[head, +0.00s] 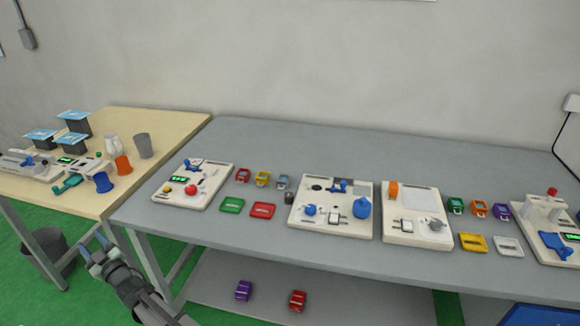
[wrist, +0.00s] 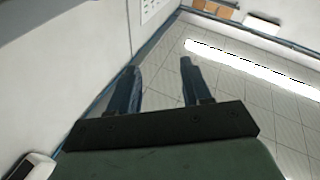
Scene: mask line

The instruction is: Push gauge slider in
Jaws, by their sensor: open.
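My gripper (head: 93,247) is open and empty, in front of the wooden table's front corner and below its top. In the wrist view its two dark blue fingers (wrist: 158,68) stand apart with nothing between them. I cannot tell for certain which part is the gauge slider. A pale device (head: 35,168) with a green display and grey and blue parts lies at the left of the wooden table. A white panel (head: 168,197) with a blue handle, green display and red button sits on the grey table's left end. My gripper touches neither.
The wooden table (head: 150,122) also holds a blue cup (head: 103,182), an orange cup (head: 123,165) and a grey cup (head: 143,146). The grey table (head: 270,140) carries more panels and several small coloured parts. A bin (head: 48,250) stands on the green floor.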

